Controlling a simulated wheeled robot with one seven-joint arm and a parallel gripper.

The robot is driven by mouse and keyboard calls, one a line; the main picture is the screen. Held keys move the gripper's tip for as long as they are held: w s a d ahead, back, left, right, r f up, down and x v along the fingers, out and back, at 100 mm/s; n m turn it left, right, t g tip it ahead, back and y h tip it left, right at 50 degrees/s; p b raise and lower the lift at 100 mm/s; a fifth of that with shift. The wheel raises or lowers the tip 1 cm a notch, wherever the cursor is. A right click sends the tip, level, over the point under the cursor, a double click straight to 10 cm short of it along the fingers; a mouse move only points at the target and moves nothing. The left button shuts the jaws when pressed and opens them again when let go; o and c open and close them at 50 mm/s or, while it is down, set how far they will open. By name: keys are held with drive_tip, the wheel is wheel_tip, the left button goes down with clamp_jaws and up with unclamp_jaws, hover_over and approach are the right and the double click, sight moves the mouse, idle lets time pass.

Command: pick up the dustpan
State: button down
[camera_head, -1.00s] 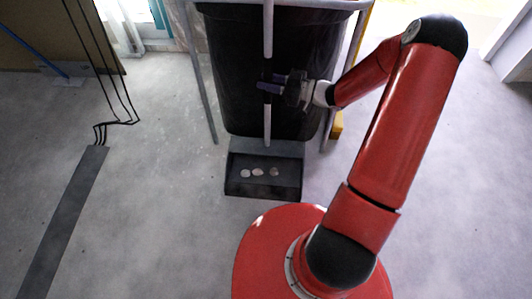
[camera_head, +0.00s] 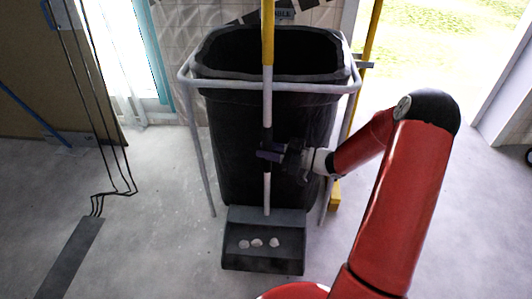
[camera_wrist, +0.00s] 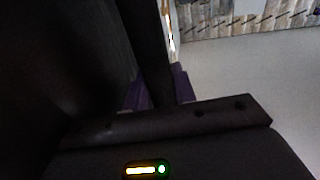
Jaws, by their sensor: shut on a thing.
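The dustpan has a dark pan (camera_head: 235,258) at the foot of a long upright handle, white below and yellow at the top. Several small pale lumps lie in the pan. My gripper (camera_head: 268,152) is shut on the dustpan's handle at about mid-height, coming in from the right. In the wrist view, the purple fingertips (camera_wrist: 160,92) stand on both sides of a dark upright bar, which looks like the handle in shadow. The pan is at floor level in front of the bin; I cannot tell whether it touches the floor.
A black bin (camera_head: 225,130) in a grey tubular frame (camera_head: 200,165) stands right behind the handle. A yellow pole (camera_head: 370,45) stands at its right. Black cables (camera_head: 100,110) run down at the left to a dark floor strip (camera_head: 70,260). Floor between strip and pan is clear.

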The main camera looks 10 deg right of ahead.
drive_tip(key=v, duration=1.7)
wheel_tip(320, 180, up, 10)
drive_tip(key=m+p, duration=0.1)
drive_tip(key=p, duration=0.9)
drive_tip(key=shift+p, duration=0.4)
drive_tip(key=shift+s+d+r, duration=0.1)
